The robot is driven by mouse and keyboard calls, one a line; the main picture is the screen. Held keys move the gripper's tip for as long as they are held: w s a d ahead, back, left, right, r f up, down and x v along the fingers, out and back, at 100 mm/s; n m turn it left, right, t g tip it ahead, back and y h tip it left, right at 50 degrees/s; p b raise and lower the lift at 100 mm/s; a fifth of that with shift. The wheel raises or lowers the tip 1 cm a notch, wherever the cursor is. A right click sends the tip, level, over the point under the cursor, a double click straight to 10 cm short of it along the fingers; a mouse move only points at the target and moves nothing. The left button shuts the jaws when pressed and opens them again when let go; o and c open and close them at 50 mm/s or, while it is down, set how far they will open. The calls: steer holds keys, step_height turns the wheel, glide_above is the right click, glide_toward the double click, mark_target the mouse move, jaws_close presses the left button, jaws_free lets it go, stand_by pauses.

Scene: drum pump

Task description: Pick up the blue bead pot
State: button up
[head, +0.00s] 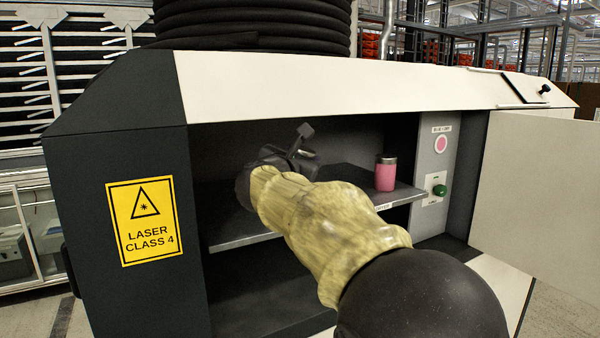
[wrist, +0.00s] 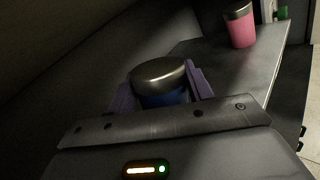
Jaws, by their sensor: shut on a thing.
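The blue bead pot (wrist: 165,99) has a dark blue body and a metallic lid. In the wrist view it sits between the purple fingers of my gripper (wrist: 162,90), which are shut on it. In the head view my gripper (head: 303,155) is inside the cabinet, above the left part of the shelf. My arm hides the pot there. I cannot tell whether the pot touches the shelf.
A pink pot (head: 386,174) with a metallic lid stands on the shelf (head: 245,237) to the right; it also shows in the wrist view (wrist: 241,29). A panel with a green button (head: 439,190) is on the right wall. The cabinet door (head: 540,190) stands open at right.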

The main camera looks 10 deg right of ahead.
steer(key=b+v, duration=0.6)
steer(key=v, duration=1.2)
steer(key=shift+f, duration=0.1)
